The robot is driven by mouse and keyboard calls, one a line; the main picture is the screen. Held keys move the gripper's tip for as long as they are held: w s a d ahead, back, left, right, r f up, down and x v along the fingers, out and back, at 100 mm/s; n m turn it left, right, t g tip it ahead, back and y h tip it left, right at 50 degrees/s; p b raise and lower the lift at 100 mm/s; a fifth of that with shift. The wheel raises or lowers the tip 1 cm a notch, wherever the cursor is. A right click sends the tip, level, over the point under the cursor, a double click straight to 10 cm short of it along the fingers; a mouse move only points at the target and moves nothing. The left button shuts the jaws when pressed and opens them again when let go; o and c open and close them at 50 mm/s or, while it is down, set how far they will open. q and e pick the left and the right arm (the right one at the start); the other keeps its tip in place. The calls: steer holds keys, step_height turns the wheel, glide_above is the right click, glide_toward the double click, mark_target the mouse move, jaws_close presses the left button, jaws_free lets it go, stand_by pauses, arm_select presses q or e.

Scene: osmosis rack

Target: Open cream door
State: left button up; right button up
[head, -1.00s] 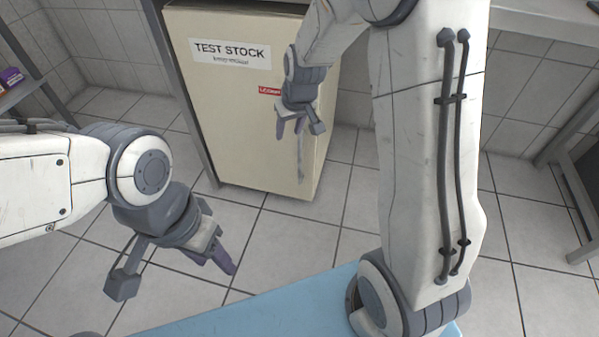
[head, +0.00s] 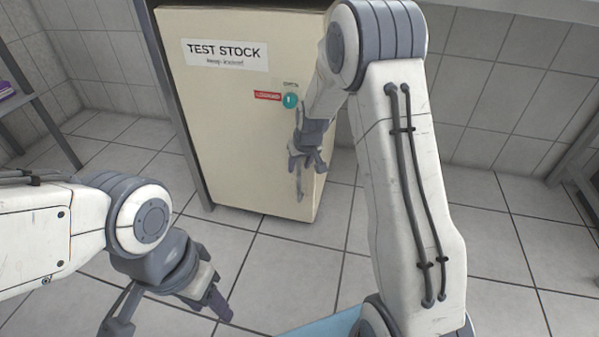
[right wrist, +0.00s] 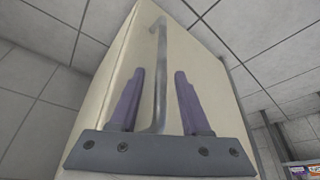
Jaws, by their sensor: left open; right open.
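The cream door (head: 240,130) is the front of a cabinet, labelled TEST STOCK, and looks shut. Its grey vertical handle (head: 299,182) is near the right edge, partly hidden by my right gripper. My right gripper (head: 305,162) is open in front of the handle. In the right wrist view the handle (right wrist: 160,85) runs between the two purple fingers, with a gap on each side. A teal round knob (head: 290,100) and a red label (head: 267,96) sit above the handle. My left gripper (head: 213,300) is open and empty, low over the floor at the left.
A dark frame post (head: 180,110) stands along the cabinet's left side, and a bench top (head: 520,10) runs at upper right. A shelf (head: 12,100) is at the far left. The tiled floor (head: 270,265) before the door is clear.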

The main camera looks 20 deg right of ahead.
steer(key=shift+w+f, duration=0.2)
steer(key=shift+f, duration=0.25)
steer(key=shift+c, duration=0.4)
jaws_close()
stand_by(0.8)
